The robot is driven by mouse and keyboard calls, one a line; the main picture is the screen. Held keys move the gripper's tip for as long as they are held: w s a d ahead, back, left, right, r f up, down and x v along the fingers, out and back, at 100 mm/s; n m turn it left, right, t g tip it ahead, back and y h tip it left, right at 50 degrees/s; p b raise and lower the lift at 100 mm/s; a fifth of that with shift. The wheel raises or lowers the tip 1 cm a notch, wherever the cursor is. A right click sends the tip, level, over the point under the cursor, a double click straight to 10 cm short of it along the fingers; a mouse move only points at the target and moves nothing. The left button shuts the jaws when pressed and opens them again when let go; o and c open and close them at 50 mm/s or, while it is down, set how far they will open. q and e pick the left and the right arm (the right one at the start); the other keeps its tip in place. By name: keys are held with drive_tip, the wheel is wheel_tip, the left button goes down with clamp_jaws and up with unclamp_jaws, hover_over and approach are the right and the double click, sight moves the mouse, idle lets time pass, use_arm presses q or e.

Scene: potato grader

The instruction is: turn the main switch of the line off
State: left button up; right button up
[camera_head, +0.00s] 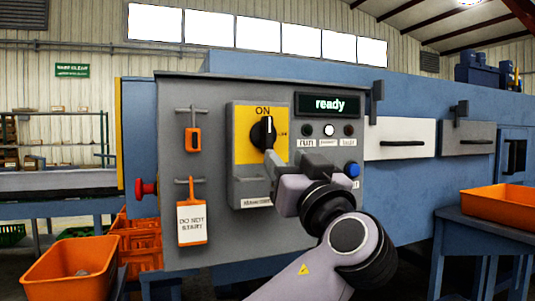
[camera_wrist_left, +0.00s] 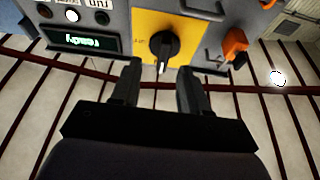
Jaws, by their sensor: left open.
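The main switch (camera_head: 262,134) is a black rotary knob on a yellow plate (camera_head: 247,152) marked ON at the top. Its white mark points up toward ON. It also shows in the left wrist view (camera_wrist_left: 163,43), upside down, with the mark toward my fingers. My left gripper (camera_head: 276,161) is just in front of and below the knob in the head view, partly covering the plate. In the left wrist view the left gripper (camera_wrist_left: 159,68) has its two fingers apart, the knob showing between and beyond the tips. Contact cannot be told. My right gripper is not in view.
A display (camera_head: 328,104) reads "ready" above small lamps, the middle one lit white. A blue button (camera_head: 351,170) is beside my wrist. An orange padlock (camera_head: 193,140) and a "DO NOT START" tag (camera_head: 191,222) hang left of the switch. A red mushroom button (camera_head: 146,188) projects from the cabinet's left side.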

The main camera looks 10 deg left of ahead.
sight(270, 134)
use_arm(q)
drive_tip(key=shift+n+y, duration=0.4)
drive_tip(key=x, duration=0.2)
drive_tip(key=r+x, duration=0.1)
drive_tip(key=x, duration=0.1)
drive_tip(key=p+x, duration=0.1)
drive_tip(key=x, duration=0.2)
drive_tip(key=shift+s+r, duration=0.15)
drive_tip(key=shift+s, duration=0.1)
clamp_jaws()
